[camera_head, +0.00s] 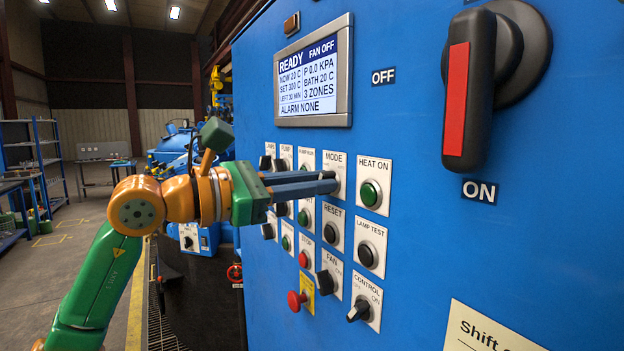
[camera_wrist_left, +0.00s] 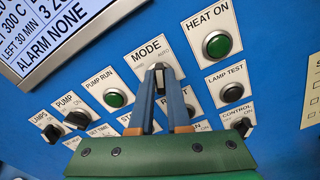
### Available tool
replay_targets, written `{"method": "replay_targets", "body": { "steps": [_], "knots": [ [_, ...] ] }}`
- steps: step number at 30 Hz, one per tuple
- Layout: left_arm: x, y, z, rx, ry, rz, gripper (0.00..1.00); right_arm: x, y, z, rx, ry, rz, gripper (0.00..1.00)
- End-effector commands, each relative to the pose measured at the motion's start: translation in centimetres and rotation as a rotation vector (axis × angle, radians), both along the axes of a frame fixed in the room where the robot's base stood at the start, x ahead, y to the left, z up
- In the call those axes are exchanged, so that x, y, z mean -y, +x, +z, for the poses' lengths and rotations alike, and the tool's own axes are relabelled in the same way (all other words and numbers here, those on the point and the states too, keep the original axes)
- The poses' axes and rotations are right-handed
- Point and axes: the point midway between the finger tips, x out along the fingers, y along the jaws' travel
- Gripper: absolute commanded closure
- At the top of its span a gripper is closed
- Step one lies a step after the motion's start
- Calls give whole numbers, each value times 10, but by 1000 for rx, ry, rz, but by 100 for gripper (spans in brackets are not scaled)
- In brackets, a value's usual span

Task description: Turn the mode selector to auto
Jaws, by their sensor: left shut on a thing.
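The mode selector (camera_wrist_left: 159,72) is a dark knob on a white plate labelled MODE, with HAND and AUTO marks, on the blue panel. In the head view its plate (camera_head: 335,161) shows, but the knob is hidden behind my fingers. My left gripper (camera_head: 333,184) reaches in from the left with its fingertips at the knob. In the left wrist view the left gripper (camera_wrist_left: 160,80) has its two blue-grey fingers on either side of the knob, shut on it. The knob's exact pointing direction is hard to tell. My right gripper is not in view.
The HEAT ON button (camera_head: 370,193) sits close right of the selector, and the RESET button (camera_head: 332,232) below it. The display (camera_head: 314,75) reads READY. A large red-and-black handle (camera_head: 458,100) sticks out at upper right. A red mushroom button (camera_head: 296,301) is lower left.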

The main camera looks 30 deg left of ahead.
Motion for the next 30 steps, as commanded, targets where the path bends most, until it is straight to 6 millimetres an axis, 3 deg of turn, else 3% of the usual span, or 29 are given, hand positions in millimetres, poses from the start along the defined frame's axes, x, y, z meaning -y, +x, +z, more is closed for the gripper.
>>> {"method": "replay_targets", "body": {
  "steps": [24,25,28,30],
  "knots": [
    [0,0,0,60,99,2,100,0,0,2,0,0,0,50],
    [0,0,0,60,99,2,82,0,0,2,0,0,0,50],
    [0,0,0,60,99,1,55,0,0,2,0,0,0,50],
    [0,0,0,59,98,1,55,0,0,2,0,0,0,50]
  ]
}}
